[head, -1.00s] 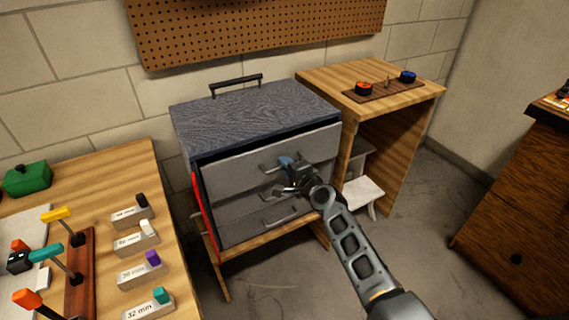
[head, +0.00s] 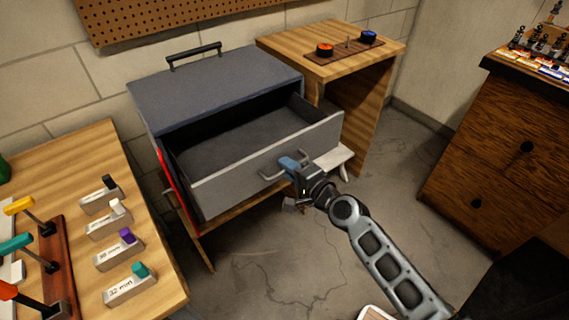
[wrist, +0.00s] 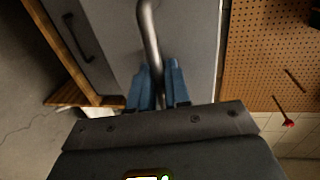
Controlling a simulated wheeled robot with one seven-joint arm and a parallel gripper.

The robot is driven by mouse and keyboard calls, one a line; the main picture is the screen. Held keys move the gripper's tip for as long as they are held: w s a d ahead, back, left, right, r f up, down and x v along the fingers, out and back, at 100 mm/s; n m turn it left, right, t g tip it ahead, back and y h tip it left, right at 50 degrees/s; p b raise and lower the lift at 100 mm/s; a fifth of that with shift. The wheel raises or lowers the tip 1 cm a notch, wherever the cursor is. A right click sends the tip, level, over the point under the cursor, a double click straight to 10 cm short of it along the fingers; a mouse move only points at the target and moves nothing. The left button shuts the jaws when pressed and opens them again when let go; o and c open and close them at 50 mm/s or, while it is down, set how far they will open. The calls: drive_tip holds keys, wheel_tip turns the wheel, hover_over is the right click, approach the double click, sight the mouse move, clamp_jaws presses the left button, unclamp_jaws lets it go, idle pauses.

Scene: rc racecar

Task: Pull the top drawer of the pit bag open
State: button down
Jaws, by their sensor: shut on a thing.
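The pit bag (head: 215,82) is a grey box with a dark carry handle on top, standing on a low wooden stand. Its top drawer (head: 240,166) is pulled well out, and its empty-looking inside shows. The drawer's metal bar handle (head: 271,172) is on the front face; it also shows in the wrist view (wrist: 148,25). My gripper (head: 290,165) is shut on this handle, with its blue fingers on either side of the bar in the wrist view (wrist: 159,85). The lower drawers are mostly hidden behind the open drawer in the head view.
A wooden bench (head: 70,170) with labelled blocks and coloured-handled tools is at the left. A wooden stand (head: 335,50) with red and blue discs is behind right. A brown cabinet (head: 490,140) is at right. Open floor (head: 270,270) lies in front.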

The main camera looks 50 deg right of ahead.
drive_tip(key=c, duration=1.4)
unclamp_jaws()
drive_tip(key=shift+o, duration=0.2)
drive_tip(key=v, duration=0.7)
drive_tip(key=shift+s+b, duration=0.4)
drive_tip(key=shift+b, duration=0.05)
drive_tip(key=shift+a, duration=0.1)
drive_tip(key=s+a+r+n+y, duration=0.2)
drive_tip(key=s+a+r+n, duration=0.1)
drive_tip(key=s+a+n, duration=0.95)
drive_tip(key=s+a+r+n+y, duration=0.2)
drive_tip(key=s+a+r+n, duration=0.4)
drive_tip(key=s+r+n, duration=0.2)
drive_tip(key=s+r, duration=0.2)
drive_tip(key=s, duration=0.1)
drive_tip(key=shift+a+n, duration=0.2)
drive_tip(key=shift+n, duration=0.15)
